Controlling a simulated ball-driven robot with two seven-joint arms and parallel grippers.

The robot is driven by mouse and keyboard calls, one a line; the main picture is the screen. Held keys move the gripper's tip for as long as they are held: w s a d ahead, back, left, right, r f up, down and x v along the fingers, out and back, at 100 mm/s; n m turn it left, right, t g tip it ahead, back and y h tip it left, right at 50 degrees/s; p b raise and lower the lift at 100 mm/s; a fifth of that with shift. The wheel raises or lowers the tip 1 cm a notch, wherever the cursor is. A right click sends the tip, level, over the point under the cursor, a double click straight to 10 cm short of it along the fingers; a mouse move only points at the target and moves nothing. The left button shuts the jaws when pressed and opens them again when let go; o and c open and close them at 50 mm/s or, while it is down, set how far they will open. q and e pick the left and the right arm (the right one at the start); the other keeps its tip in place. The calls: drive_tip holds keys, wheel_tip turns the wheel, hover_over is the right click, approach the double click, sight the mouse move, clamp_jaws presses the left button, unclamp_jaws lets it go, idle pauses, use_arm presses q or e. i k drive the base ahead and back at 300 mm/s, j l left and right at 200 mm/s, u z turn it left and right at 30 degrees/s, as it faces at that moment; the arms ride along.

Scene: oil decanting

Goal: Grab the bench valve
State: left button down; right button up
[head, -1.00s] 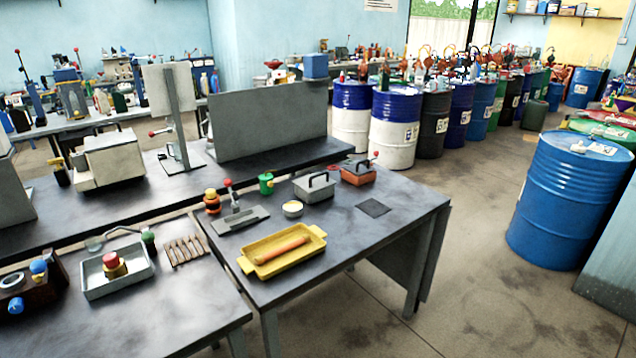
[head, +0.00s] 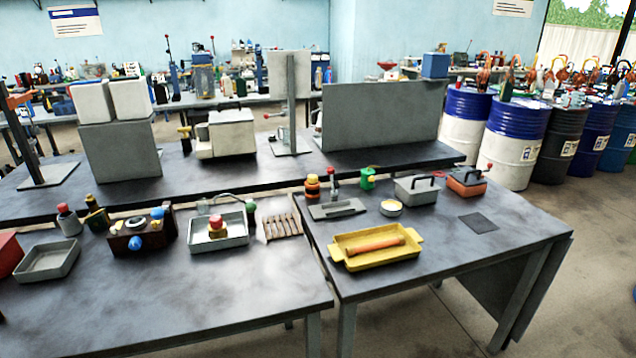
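No thing here can be surely told as the bench valve. A dark brown block with blue knobs and a round port (head: 140,233) sits on the left bench in the head view. A grey flat plate (head: 337,209) lies on the right bench, with a small upright red-topped piece (head: 335,181) at its back edge. An orange-red box with a red-knobbed lever (head: 466,183) stands at that bench's back right. Neither of my grippers is in view.
A grey tray (head: 243,236) holds a red-and-yellow knob piece. A yellow tray (head: 352,263) holds an orange rod. Another grey tray (head: 47,272) and a slatted wooden rack (head: 297,231) lie on the left bench. The front of the left bench (head: 190,310) is clear.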

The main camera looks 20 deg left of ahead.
sight(221, 233)
drive_tip(key=j+u, duration=0.15)
drive_tip(key=u, duration=1.1)
drive_tip(key=i+j+z, duration=0.2)
drive_tip(key=z, duration=0.2)
drive_tip(key=i+j+z, duration=0.2)
drive_tip(key=j+z, duration=0.2)
drive_tip(key=i+j+z, duration=0.1)
drive_tip(key=j+z, duration=0.3)
